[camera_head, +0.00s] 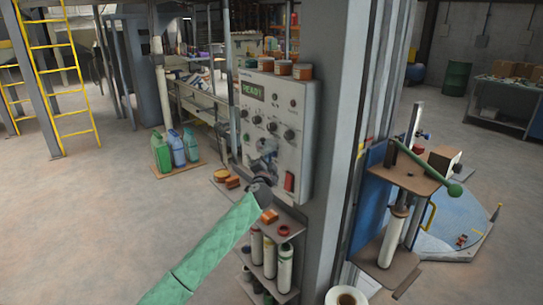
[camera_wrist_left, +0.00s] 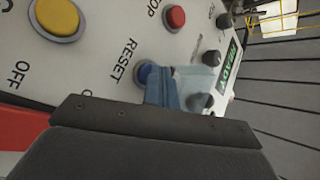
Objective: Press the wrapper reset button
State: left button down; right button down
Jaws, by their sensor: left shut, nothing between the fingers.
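The grey control panel (camera_head: 300,113) is mounted on a pillar, with a green READY display (camera_head: 252,91). In the left wrist view, the blue button (camera_wrist_left: 146,74) sits beside the printed word RESET. My left gripper (camera_head: 264,148) is in front of the panel's lower middle and hides part of its face. In the left wrist view, the left gripper's fingers (camera_wrist_left: 165,86) are shut and empty, right at the blue button and overlapping its edge. I cannot tell whether they touch it. My right gripper is in neither view.
A red button (camera_wrist_left: 174,17) and a yellow button (camera_wrist_left: 57,17) are close by on the panel. A red switch (camera_head: 289,182) is low on its right side. Jars (camera_head: 283,68) stand on top. A shelf with bottles (camera_head: 285,266) is below. Open floor lies left.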

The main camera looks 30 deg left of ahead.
pick_arm(q)
jog(key=shift+s, duration=0.1)
dwell(0.6)
jog(key=shift+s+a, duration=0.25)
jog(key=shift+s, duration=0.4)
jog(key=s, duration=0.1)
jog(key=s+a, duration=0.1)
jog(key=s, duration=0.1)
jog(key=s+a, duration=0.1)
jog(key=shift+s, duration=0.3)
dwell(0.6)
